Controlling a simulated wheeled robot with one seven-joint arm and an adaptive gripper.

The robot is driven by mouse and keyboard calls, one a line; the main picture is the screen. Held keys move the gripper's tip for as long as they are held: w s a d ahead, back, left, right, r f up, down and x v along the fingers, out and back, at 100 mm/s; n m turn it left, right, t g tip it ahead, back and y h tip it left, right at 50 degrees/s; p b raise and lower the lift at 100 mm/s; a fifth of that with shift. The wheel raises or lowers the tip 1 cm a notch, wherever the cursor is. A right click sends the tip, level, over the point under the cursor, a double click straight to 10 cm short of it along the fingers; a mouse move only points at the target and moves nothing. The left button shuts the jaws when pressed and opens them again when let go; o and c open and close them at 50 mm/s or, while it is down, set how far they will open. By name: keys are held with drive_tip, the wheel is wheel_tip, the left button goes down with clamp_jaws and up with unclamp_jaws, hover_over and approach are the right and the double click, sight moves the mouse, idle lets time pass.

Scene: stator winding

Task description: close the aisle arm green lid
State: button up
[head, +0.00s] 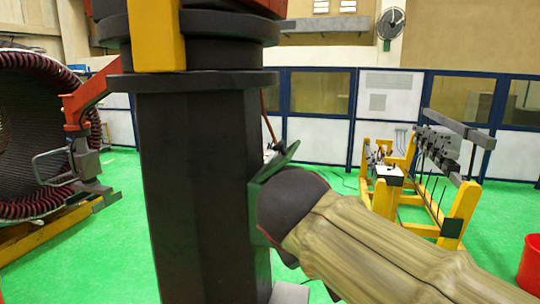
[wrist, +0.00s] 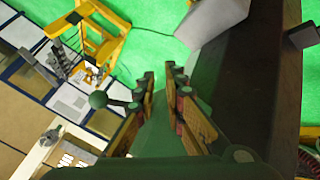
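The green lid (head: 272,182) shows in the head view as a tilted dark green plate at the right side of the dark column (head: 205,190). The dark rounded end of my arm covers much of it, and my gripper's fingers are hidden there. In the wrist view my gripper (wrist: 160,76) has its two fingers apart. A dull green flat surface, which looks like the lid (wrist: 158,132), lies between and below them. I cannot tell whether the fingers touch it. A round green knob (wrist: 97,100) is left of the fingers.
The column (wrist: 268,85) stands close on the right in the wrist view, with a grey box (wrist: 215,17) beside it. A yellow frame stand (head: 425,190) is at the right, a large stator (head: 38,135) at the left, and a red bucket (head: 530,265) at the right edge. Green floor between is open.

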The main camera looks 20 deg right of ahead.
drive_tip(key=w+a+r+t+h+b, duration=0.1)
drive_tip(key=w+a+r, duration=0.1)
drive_tip(key=w+r, duration=0.1)
drive_tip(key=w+a+r+t+h+b, duration=0.1)
drive_tip(key=w+a+r+b, duration=0.1)
drive_tip(key=r, duration=0.3)
drive_tip(key=w+a+r+t+h+b, duration=0.1)
drive_tip(key=w+a+r, duration=0.1)
drive_tip(key=w+r, duration=0.2)
drive_tip(key=shift+a+m+t+h+b, duration=0.2)
drive_tip(key=shift+m+t+h+b, duration=0.1)
drive_tip(key=shift+m+b, duration=0.1)
clamp_jaws()
drive_tip(key=w+a+r+m+t+h+p, duration=0.1)
drive_tip(key=w+a+r+h+p, duration=0.2)
drive_tip(key=r, duration=0.7)
drive_tip(key=shift+y, duration=0.6)
drive_tip(key=p+x, duration=0.2)
drive_tip(key=x, duration=0.7)
drive_tip(key=shift+w, duration=0.2)
